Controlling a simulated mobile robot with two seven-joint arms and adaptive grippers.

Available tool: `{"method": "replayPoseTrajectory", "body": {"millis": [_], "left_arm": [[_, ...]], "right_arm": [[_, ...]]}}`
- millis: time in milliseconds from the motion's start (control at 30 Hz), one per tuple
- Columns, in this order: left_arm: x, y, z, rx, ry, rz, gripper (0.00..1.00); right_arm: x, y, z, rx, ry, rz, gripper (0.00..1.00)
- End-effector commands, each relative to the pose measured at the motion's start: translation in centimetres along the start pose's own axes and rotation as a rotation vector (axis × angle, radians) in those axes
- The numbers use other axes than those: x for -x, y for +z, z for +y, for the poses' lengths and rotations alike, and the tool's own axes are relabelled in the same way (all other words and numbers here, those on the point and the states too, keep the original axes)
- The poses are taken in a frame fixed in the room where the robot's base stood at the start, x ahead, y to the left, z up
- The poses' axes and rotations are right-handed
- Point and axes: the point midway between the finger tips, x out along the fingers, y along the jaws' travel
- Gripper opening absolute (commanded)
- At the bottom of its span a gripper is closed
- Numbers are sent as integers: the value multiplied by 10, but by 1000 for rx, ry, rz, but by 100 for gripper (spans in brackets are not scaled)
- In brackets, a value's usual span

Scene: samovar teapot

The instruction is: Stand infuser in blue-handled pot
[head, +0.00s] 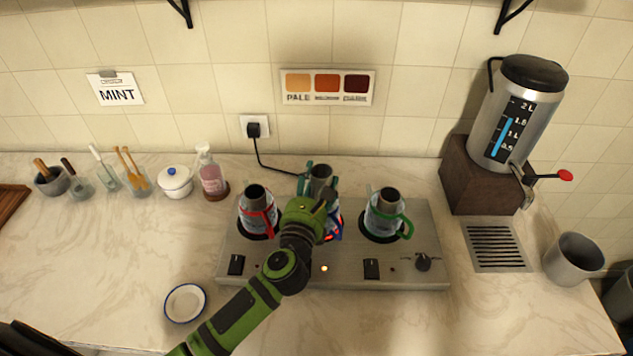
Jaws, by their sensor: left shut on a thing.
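My left gripper (318,192) reaches over the middle of the hob (430,262). It is shut on what looks like the infuser, a grey metal cylinder (321,174) with teal parts beside it. The blue-handled pot (335,228) stands on the middle of the hob, mostly hidden under my gripper and arm. A blue part and a red glow show at its right side. The infuser is over or just behind this pot; I cannot tell whether its lower end is inside. My right gripper is not in view.
A red-handled pot (258,220) stands close on the left, and a green-handled pot (381,224) on the right. A metal samovar (505,130) with a tap stands at the right. A small saucer (185,303) lies front left. The counter at left front is mostly clear.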

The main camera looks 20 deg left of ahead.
Motion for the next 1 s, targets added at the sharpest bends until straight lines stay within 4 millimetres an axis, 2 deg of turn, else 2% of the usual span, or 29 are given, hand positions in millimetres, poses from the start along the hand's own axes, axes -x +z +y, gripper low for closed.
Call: {"method": "replayPoseTrajectory", "body": {"millis": [500,533,567,600,1000], "left_arm": [[0,-11,0,0,0,-1,27],[0,-12,0,0,0,0,63],[0,-12,0,0,0,0,75],[0,-12,0,0,0,0,83],[1,-14,-1,1,-1,8,83]], "right_arm": [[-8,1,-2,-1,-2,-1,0],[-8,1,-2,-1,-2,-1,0],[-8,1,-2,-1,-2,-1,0],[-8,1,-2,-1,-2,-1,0],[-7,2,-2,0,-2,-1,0]]}}
